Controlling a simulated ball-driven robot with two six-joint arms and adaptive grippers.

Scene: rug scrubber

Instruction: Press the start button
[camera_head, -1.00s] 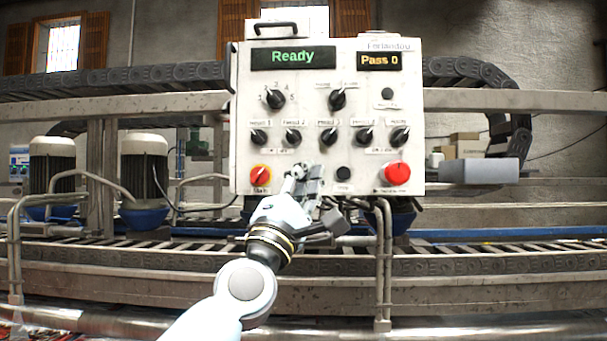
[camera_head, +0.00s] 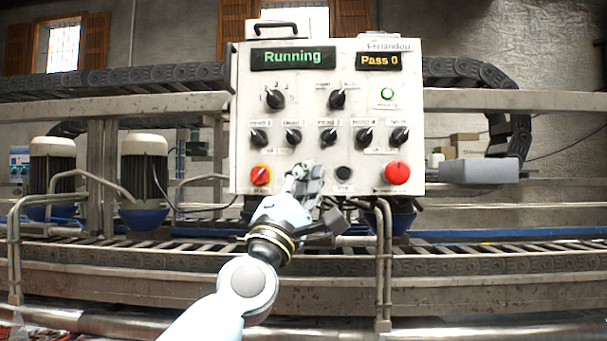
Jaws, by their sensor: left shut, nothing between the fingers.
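The white control panel (camera_head: 312,215) stands in the middle of the view. Its left display (camera_head: 292,58) reads "Running" in green, and its right display (camera_head: 380,61) reads "Pass 0". A round indicator (camera_head: 387,94) at the upper right is lit green. My left gripper (camera_head: 301,172) is shut and empty, with its fingertips at the panel's lower row. A black button (camera_head: 343,172) shows to the right of the fingers. My right gripper is not in view.
A red mushroom button (camera_head: 397,172) is right of the gripper, and a red-and-yellow rotary switch (camera_head: 260,176) is left of it. Several black knobs (camera_head: 328,137) sit above. Metal rails and a roller conveyor (camera_head: 480,260) run across below the panel.

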